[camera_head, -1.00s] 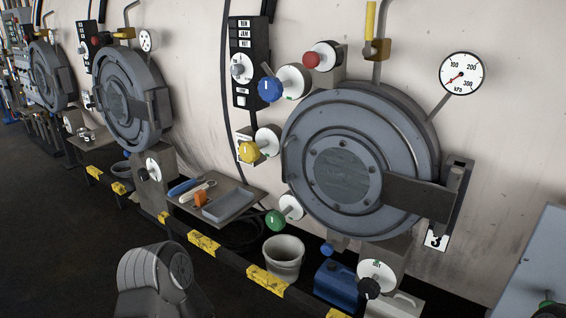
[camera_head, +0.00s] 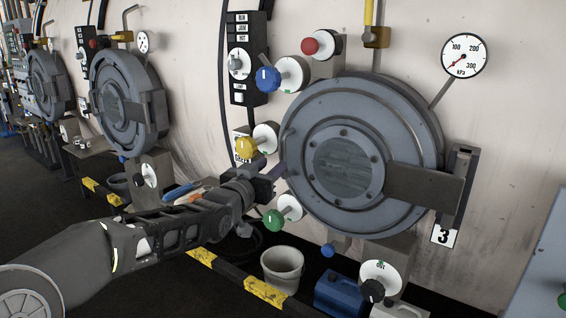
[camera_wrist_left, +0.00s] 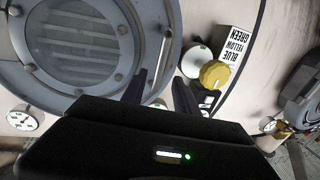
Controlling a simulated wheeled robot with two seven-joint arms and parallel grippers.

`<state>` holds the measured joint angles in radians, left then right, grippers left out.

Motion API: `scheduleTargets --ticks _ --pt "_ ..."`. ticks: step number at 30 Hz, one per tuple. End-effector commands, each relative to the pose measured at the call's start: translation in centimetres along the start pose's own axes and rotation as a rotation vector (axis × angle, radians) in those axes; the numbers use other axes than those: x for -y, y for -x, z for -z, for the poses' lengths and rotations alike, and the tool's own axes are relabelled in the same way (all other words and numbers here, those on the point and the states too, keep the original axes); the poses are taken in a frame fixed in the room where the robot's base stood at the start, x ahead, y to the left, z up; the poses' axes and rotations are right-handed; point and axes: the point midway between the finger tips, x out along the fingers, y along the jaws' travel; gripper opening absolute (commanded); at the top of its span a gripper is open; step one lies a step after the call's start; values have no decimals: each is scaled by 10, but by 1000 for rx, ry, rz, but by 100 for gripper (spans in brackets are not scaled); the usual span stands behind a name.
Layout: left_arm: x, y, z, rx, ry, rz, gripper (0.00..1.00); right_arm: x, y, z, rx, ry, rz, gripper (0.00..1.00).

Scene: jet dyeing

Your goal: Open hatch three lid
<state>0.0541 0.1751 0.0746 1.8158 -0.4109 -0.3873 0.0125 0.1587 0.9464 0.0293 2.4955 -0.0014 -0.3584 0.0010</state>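The hatch three lid (camera_head: 395,140) is a large round blue-grey disc with a ring of bolts and a dark centre window. It sits closed against the wall, hinge arm (camera_head: 425,185) at right, above the "3" plate (camera_head: 443,235). My left gripper (camera_head: 275,178) is at the lid's left rim, just below its handle (camera_head: 286,152). In the left wrist view, my left gripper's fingers (camera_wrist_left: 163,88) are spread apart, with the lid (camera_wrist_left: 85,78) at left and its curved handle (camera_wrist_left: 161,60) beyond the gap. Contact with the handle cannot be told. My right gripper is out of view.
Close around the gripper are a yellow knob (camera_head: 245,148), a blue knob (camera_head: 268,79) and a green knob (camera_head: 273,220). Below are a white bucket (camera_head: 283,268) and a blue canister (camera_head: 338,290). A pressure gauge (camera_head: 464,56) is at upper right.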

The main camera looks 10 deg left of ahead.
Motion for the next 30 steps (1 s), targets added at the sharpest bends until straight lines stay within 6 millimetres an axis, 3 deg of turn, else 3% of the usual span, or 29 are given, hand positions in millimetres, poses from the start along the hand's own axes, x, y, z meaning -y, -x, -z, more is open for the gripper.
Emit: scheduleTargets --ticks 11,24,30 --pt "0 -4 0 2 1 -1 36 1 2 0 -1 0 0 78" --pt "-1 -62 0 4 2 -1 36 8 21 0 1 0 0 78" --pt "-1 -78 -1 4 2 -1 36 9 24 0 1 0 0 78"
